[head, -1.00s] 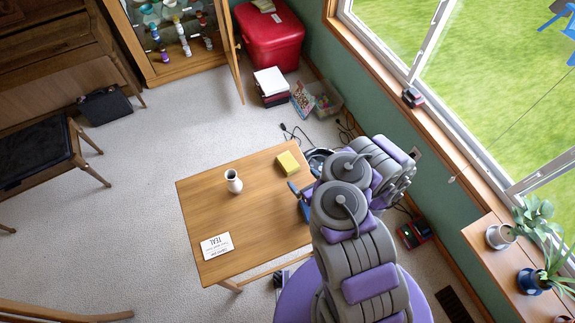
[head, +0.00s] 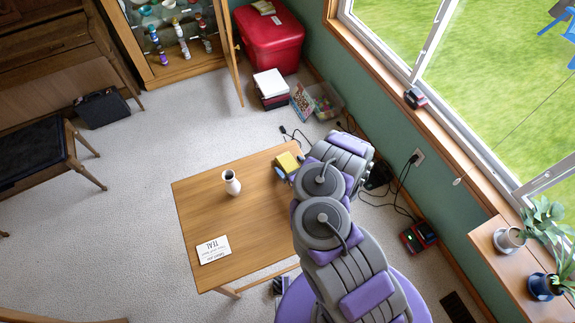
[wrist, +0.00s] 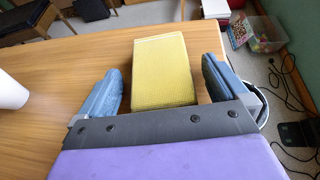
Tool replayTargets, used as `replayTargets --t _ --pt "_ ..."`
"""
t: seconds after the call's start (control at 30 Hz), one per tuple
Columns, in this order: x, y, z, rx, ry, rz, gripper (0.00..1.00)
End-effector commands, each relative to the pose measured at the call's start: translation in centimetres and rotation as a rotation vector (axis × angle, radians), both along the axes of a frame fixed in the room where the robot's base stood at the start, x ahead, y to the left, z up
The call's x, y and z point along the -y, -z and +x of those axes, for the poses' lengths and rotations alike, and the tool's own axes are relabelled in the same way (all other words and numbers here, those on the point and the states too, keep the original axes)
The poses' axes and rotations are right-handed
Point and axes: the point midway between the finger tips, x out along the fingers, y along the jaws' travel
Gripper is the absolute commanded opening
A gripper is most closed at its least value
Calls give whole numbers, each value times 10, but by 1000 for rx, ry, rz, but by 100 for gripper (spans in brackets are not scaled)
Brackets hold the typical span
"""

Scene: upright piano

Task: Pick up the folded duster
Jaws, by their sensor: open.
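The folded duster (wrist: 163,72) is a yellow textured block lying on the wooden table. In the wrist view it sits between the two blue-grey fingers of my gripper (wrist: 162,88), with a gap on each side. The fingers are open and appear not to touch it. In the head view the duster (head: 288,161) is near the table's far right corner, and my gripper (head: 287,172) is right at it, partly hidden by my arm.
A white vase (head: 231,182) stands on the table (head: 215,215) left of the duster. A white card (head: 214,249) lies near the front left. Cables (head: 400,178) run along the floor by the wall. A clear bin (head: 325,101) stands beyond the table.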

Motion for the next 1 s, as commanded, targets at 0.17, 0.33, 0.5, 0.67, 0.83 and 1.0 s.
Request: replayTargets --t 0.17,0.33,0.5,0.67,0.83,1.0 --pt "0 0 1 0 1 0 100" --pt "0 0 1 0 1 0 88" --pt "0 0 1 0 1 0 72" --pt "0 0 1 0 0 1 57" --pt "0 0 1 0 0 0 44" --pt "0 0 1 0 0 1 44"
